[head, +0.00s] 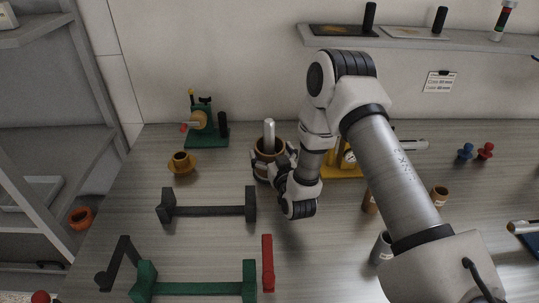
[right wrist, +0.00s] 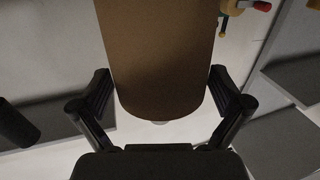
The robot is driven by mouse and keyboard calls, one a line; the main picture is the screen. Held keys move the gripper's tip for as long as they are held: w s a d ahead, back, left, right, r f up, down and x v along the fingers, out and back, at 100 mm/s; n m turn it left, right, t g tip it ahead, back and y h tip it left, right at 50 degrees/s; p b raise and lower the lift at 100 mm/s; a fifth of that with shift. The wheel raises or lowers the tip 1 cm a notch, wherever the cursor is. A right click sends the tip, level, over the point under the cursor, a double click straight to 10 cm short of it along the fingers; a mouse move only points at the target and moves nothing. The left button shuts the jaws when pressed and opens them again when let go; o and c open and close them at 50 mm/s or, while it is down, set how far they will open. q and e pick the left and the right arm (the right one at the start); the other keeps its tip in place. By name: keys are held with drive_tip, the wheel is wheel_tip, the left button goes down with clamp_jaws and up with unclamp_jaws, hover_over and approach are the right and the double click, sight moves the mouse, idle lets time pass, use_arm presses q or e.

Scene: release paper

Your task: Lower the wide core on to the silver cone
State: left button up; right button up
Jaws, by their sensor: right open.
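The wide core (head: 262,171), a brown cardboard tube, stands upright at the middle of the bench. A silver post (head: 269,133), which looks like the silver cone, rises out of the core's top; its lower part is hidden. My right gripper (head: 272,172) is at the core, with its fingers low around it. My left gripper is not in view.
A dark grey stand (head: 208,211), a green stand (head: 200,288) and a red bar (head: 267,262) lie in front. A yellow fixture (head: 342,169) is partly behind my right arm.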

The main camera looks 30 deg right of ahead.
drive_tip(key=shift+x, duration=0.85)
drive_tip(key=c, duration=1)
drive_tip(key=shift+r, duration=0.15)
wheel_tip(320, 180, up, 18)
drive_tip(key=shift+f+b, duration=0.2)
drive_tip(key=shift+b, duration=0.5)
drive_tip(key=shift+r+p, duration=0.3)
drive_tip(key=shift+w+d+r+p, duration=0.1)
drive_tip(key=shift+w+r+p, duration=0.05)
drive_tip(key=shift+p, duration=0.25)
drive_tip(key=shift+w+d+m+g+h+p, duration=0.2)
drive_tip(key=shift+w+m+g+h+p, duration=0.3)
drive_tip(key=shift+g+p, duration=0.55)
